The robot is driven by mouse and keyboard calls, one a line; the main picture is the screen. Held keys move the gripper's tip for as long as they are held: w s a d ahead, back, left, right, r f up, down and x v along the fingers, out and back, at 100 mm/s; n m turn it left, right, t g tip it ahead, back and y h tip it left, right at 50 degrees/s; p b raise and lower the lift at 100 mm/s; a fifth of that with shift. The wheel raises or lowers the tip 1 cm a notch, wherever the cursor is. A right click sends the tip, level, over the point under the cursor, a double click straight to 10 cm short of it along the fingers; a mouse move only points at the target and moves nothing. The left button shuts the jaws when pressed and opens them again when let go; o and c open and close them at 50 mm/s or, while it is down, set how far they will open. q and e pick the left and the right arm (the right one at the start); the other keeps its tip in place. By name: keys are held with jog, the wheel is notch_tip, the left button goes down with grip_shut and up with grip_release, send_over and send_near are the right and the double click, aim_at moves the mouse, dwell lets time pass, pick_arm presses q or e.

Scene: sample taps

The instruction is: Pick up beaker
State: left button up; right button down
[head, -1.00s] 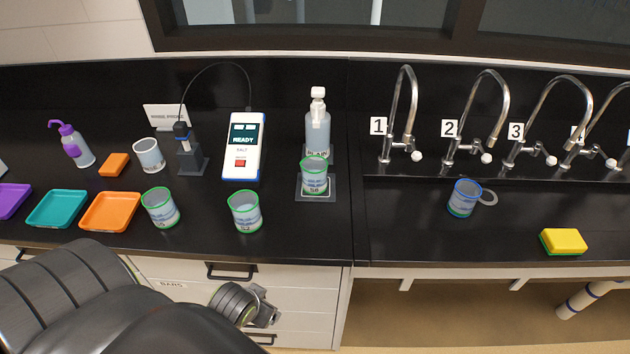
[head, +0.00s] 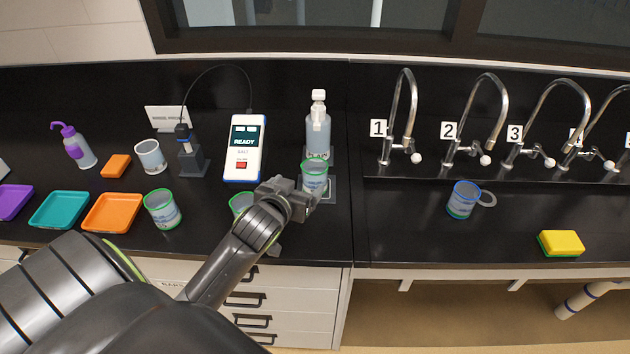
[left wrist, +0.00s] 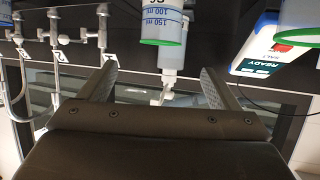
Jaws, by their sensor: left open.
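Several clear beakers with liquid stand on the black counter. A green-rimmed beaker (head: 314,178) stands on a dark square pad (head: 329,189) in front of the dispenser bottle. My left gripper (head: 308,196) is open at its near side; in the left wrist view the beaker (left wrist: 163,22) shows ahead between the two open fingers (left wrist: 168,88). I cannot tell whether they touch it. Another green-rimmed beaker (head: 162,209) stands at the left. A third (head: 241,202) is partly hidden behind my left arm. A blue-rimmed beaker with a handle (head: 463,200) stands near the taps. My right gripper is not in view.
A white meter reading READY (head: 245,148) and a bottle (head: 318,128) stand behind. Orange (head: 112,213) and teal (head: 58,210) trays lie at the left. Numbered taps (head: 405,115) line the right, with a yellow sponge (head: 561,242) in front.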

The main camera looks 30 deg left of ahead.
aim_at(309, 174)
pick_arm(q)
jog(key=p+x, duration=0.1)
jog(key=x, duration=0.8)
jog(key=shift+f, duration=0.15)
jog(key=shift+w+f+p, duration=0.1)
jog(key=shift+w+p, duration=0.2)
jog(key=shift+p, duration=0.15)
jog(key=p+x, duration=0.1)
jog(key=x, duration=0.2)
jog(key=shift+w+a+f, duration=0.1)
jog(key=shift+w+f, duration=0.1)
jog(key=shift+f, duration=0.1)
jog(key=shift+w+a+f, duration=0.1)
jog(key=shift+w+f, duration=0.15)
jog(key=shift+w, duration=0.15)
jog(key=c, duration=1.1)
